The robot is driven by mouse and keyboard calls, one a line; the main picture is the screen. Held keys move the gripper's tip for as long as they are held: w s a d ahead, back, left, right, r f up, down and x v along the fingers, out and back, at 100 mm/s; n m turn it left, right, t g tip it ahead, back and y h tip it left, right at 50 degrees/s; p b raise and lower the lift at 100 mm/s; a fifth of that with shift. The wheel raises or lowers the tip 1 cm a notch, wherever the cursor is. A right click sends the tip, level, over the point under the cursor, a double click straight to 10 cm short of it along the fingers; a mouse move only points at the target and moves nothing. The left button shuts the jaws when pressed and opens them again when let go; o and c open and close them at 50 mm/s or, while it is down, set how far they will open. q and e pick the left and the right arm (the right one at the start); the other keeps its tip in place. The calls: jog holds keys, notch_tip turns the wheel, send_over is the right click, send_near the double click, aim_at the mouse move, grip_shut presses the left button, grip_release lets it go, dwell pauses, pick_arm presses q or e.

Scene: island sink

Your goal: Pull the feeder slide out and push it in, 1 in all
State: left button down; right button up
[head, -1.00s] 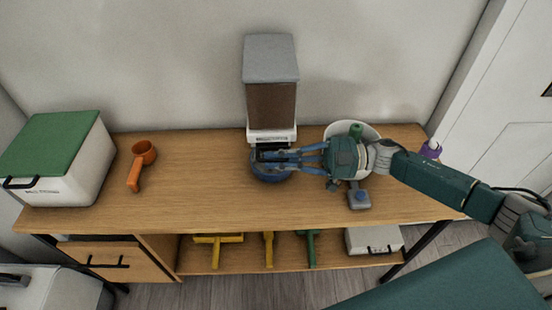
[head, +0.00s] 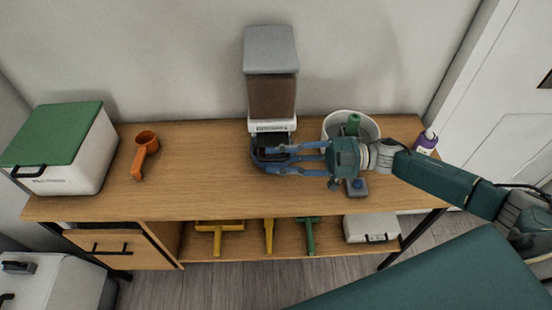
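The feeder (head: 271,95) stands against the wall at the back middle of the table, with a grey lid, a brown see-through hopper and a white base. Its dark slide (head: 272,138) shows at the front, under the white base; how far it is out is hard to tell. A dark blue bowl (head: 256,160) sits below, partly hidden. My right gripper (head: 264,159) comes in from the right, its two blue fingers spread apart in front of the slide. It looks open, with nothing clearly gripped. My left gripper is not in view.
A white bin (head: 368,128) with a green-handled item and a grey block with a blue knob (head: 357,187) are near my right wrist. A purple-and-white bottle (head: 426,142), orange scoop (head: 143,152) and green-lidded box (head: 68,150) stand further out. The table's front middle is clear.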

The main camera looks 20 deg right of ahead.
jog(key=v, duration=1.1)
jog(key=shift+d, duration=0.2)
jog(key=shift+s, duration=0.15)
